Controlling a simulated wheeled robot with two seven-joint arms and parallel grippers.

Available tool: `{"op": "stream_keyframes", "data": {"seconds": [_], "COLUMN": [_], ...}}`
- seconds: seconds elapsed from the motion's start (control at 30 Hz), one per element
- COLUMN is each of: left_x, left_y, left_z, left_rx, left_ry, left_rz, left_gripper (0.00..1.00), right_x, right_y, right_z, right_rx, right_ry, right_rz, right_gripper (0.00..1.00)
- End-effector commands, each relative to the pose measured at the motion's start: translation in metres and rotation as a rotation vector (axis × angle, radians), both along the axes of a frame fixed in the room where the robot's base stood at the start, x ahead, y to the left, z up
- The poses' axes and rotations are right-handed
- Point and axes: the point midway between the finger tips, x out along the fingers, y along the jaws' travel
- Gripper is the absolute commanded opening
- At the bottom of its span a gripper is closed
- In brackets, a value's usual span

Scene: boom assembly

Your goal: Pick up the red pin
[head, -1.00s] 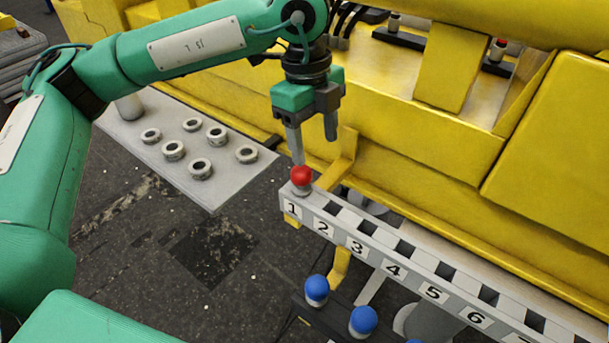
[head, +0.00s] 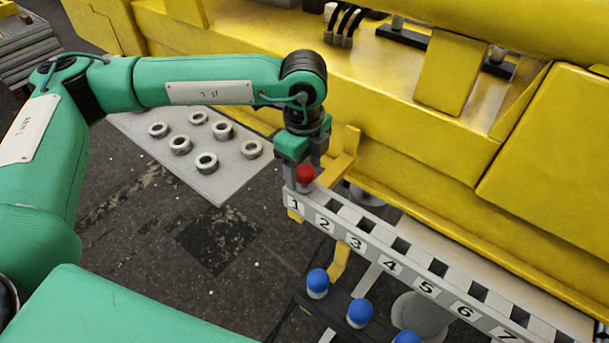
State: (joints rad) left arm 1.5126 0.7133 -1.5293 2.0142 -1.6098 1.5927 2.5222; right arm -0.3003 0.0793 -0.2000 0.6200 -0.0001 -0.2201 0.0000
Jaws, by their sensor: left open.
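The red pin (head: 306,174) stands upright at slot 1 of the numbered rack (head: 398,249), its round red head on top. My left gripper (head: 304,180) points down right at the pin, with its fingers on either side of the red head. The fingers are open, and I cannot tell whether they touch the pin. The fingertips are partly hidden behind the pin and at the rack's end. My right gripper does not show.
Several blue-headed pins (head: 318,284) stand on a dark holder in front of the rack. A grey plate (head: 160,158) with several metal rings lies to the left. The yellow boom structure (head: 420,150) rises close behind the rack. Slots 2 onward look empty.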

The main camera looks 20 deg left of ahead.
Motion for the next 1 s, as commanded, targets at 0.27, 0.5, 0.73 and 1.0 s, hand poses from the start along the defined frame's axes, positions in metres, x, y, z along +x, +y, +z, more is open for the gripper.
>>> {"op": "stream_keyframes", "data": {"seconds": [0.27, 0.5, 0.73, 1.0], "left_x": [0.0, 0.0, 0.0, 0.0], "left_y": [-0.001, -0.001, -0.001, -0.001], "left_z": [-0.029, -0.035, -0.034, -0.034], "left_rx": [0.0, 0.0, 0.0, 0.0], "left_ry": [0.002, 0.001, 0.001, 0.0], "left_rz": [0.001, 0.0, 0.001, 0.001], "left_gripper": [0.62, 0.62, 0.28, 0.07], "right_x": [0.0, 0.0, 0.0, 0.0], "right_y": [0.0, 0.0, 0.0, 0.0], "right_z": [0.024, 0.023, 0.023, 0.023], "right_rx": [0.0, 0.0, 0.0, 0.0], "right_ry": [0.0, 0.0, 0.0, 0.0], "right_rz": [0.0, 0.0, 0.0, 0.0], "right_gripper": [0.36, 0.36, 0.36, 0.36]}}
